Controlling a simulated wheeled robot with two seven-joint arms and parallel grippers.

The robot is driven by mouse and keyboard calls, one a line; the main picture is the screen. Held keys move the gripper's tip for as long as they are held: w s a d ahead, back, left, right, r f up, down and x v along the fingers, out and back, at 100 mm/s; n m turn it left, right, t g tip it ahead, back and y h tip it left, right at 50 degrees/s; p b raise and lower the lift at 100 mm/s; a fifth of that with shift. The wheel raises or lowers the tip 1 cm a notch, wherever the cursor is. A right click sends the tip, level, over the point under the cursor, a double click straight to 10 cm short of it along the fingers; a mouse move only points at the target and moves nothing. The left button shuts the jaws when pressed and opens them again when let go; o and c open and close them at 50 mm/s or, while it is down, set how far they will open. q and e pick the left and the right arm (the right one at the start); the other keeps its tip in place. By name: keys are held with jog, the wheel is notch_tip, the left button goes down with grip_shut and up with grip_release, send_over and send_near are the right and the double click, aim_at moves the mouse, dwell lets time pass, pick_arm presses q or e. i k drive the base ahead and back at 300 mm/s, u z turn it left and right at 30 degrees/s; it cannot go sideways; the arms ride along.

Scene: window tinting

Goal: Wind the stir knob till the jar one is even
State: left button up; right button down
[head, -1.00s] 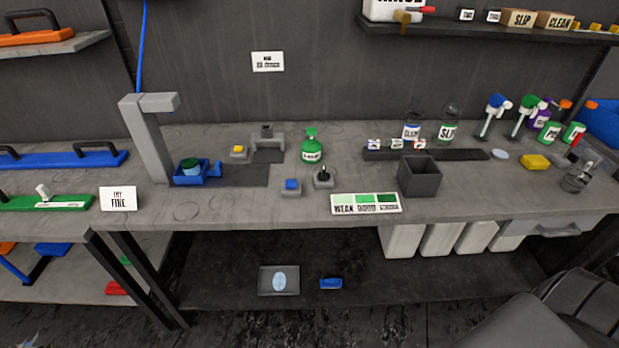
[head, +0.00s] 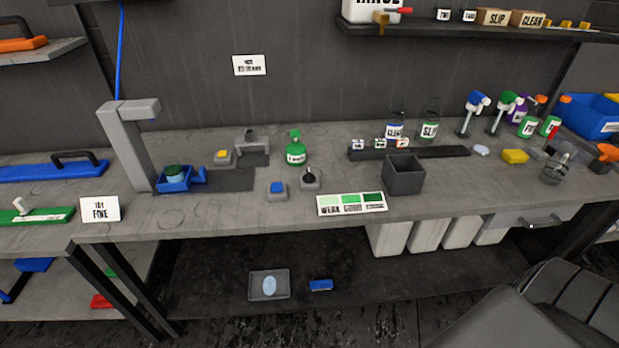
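A small black knob (head: 309,177) stands on a grey base on the bench, right of a blue button block (head: 277,190). I take it for the stir knob, though no label on it is readable. A small jar (head: 176,174), light blue with a dark green top, sits in a blue holder (head: 174,187) under the arm of a grey post (head: 133,150). Whether its contents are even is too small to tell. Neither gripper is in view, and nothing touches the knob or jar.
A green spray bottle (head: 295,149), a grey open box (head: 403,176) and a green shade card (head: 352,203) stand near the knob. A yellow button block (head: 222,158) is behind. Several spray bottles crowd the right end.

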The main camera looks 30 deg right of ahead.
aim_at(309, 176)
jog(key=u, duration=0.25)
jog(key=k, duration=0.45)
jog(key=u, duration=1)
jog(key=i, duration=0.7)
jog(key=z, duration=0.95)
jog(key=i, duration=0.4)
jog(key=z, duration=0.45)
